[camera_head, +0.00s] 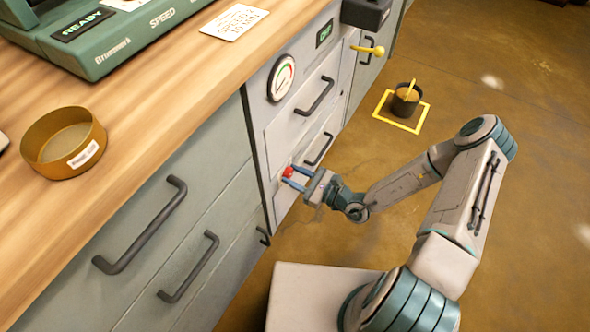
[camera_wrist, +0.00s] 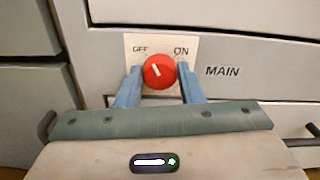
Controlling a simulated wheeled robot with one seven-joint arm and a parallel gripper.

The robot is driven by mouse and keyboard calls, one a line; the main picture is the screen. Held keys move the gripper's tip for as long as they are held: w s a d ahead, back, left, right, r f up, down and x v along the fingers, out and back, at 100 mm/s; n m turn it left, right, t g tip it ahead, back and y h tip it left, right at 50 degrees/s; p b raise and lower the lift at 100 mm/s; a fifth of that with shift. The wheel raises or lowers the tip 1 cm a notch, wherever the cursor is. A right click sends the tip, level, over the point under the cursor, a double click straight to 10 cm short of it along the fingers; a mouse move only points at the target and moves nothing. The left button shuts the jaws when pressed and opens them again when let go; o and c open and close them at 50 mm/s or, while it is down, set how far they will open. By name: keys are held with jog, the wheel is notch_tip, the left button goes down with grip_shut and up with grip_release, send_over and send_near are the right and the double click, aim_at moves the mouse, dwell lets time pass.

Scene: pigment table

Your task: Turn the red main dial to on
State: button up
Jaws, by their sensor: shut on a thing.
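The red main dial (camera_wrist: 159,72) sits on a pale plate (camera_wrist: 189,40) on a cabinet front, with OFF printed at its upper left and ON at its upper right. The word MAIN is to the right of the plate. The white mark on the dial points up and slightly left, towards the OFF side. My gripper (camera_wrist: 158,80) is shut on the dial, one blue finger on each side. In the head view the red dial (camera_head: 288,172) shows low on the cabinet, between the fingers of my gripper (camera_head: 290,178).
Drawer handles (camera_head: 319,149) stick out near the dial. A round gauge (camera_head: 283,78) is above it, and a yellow lever (camera_head: 368,50) juts out farther along. A dark pot (camera_head: 405,99) stands on the floor inside a yellow square. A brass bowl (camera_head: 62,142) stands on the wooden counter (camera_head: 190,85).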

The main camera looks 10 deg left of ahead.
jog(key=m+p, duration=0.3)
jog(key=shift+r+m, duration=0.15)
jog(key=shift+m, duration=0.25)
jog(key=m+p, duration=0.2)
jog(key=m, duration=0.1)
jog(key=shift+m, duration=0.3)
jog(key=m+p, duration=0.1)
jog(key=m, duration=0.2)
jog(key=shift+f+m+p, duration=0.25)
jog(key=shift+m+p, duration=0.25)
jog(key=shift+m, duration=1.2)
jog(key=o, duration=1)
jog(key=shift+d, duration=0.15)
